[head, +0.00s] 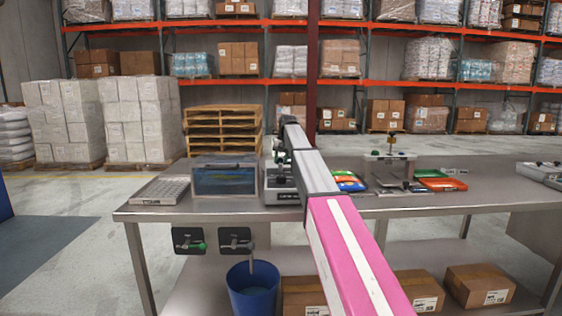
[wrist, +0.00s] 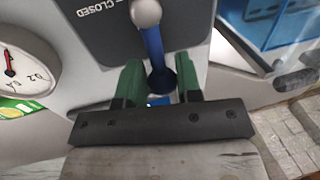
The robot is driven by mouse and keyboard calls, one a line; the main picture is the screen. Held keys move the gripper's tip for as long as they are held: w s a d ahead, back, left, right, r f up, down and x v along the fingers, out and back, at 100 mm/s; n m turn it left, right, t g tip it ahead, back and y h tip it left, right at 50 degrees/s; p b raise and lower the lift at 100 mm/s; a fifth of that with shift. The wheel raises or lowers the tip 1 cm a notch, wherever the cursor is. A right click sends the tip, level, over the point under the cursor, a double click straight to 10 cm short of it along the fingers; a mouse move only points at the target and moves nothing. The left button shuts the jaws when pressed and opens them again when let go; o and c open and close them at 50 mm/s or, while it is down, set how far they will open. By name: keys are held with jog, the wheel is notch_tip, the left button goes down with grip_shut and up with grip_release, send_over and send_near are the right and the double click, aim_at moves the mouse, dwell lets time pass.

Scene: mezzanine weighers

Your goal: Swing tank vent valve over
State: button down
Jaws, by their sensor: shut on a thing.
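In the wrist view, a blue lever (wrist: 152,45) runs from a round grey pivot down to a dark knob at its tip. It sits on a dark plate (wrist: 105,22), where the word "CLOSED" reads upside down. My gripper (wrist: 160,88) has its green fingers on both sides of the knob and is shut on it. A round white gauge (wrist: 20,65) with a red needle is left of the lever. In the head view, a clear-walled tank of blue water (head: 224,180) stands on the steel bench; my arm hides the gripper and lever there.
Two dark plates with levers, one left (head: 188,240) and one right (head: 235,240), hang below the bench's front edge. A perforated tray (head: 160,190) lies left of the tank. A blue bucket (head: 253,287) stands below.

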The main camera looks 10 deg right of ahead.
jog(key=shift+a, duration=0.1)
jog(key=c, duration=0.8)
grip_release()
jog(key=shift+r, duration=0.1)
notch_tip(320, 180, up, 10)
jog(key=d, duration=0.2)
jog(key=shift+r, duration=0.2)
jog(key=shift+s, duration=0.1)
